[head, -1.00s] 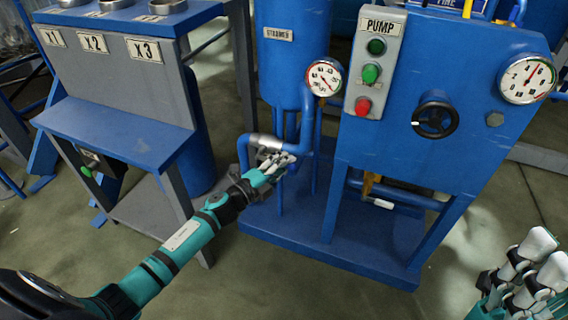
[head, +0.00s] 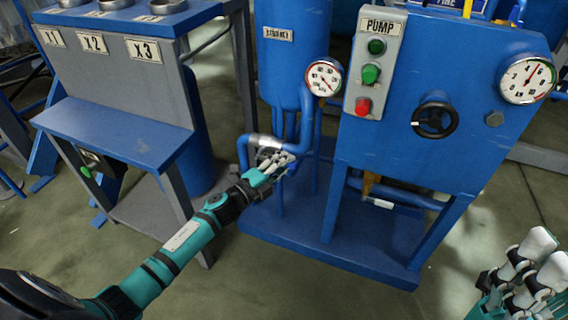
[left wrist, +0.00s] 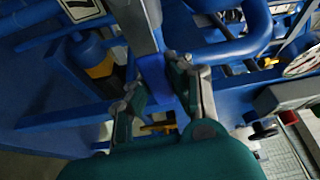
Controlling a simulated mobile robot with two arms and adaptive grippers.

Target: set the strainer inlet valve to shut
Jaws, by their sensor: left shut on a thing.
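The strainer is the blue tank (head: 292,60) with a label plate, left of the pump panel. A blue pipe with a grey metal section (head: 262,140) bends below it, where the strainer inlet valve appears to be. My left gripper (head: 280,162) is at this pipe, covering much of the valve in the head view. In the left wrist view a blue handle-like piece (left wrist: 155,77) lies between the fingers, and the gripper is shut on it. The valve's exact setting cannot be read. My right gripper (head: 530,268) is at the lower right, away from the equipment; its jaw opening is unclear.
The pump panel (head: 375,62) has a green and a red button. A black handwheel (head: 434,118) and round gauges (head: 323,77) are nearby. A blue bench (head: 115,130) stands at left. The floor (head: 300,290) in front is clear.

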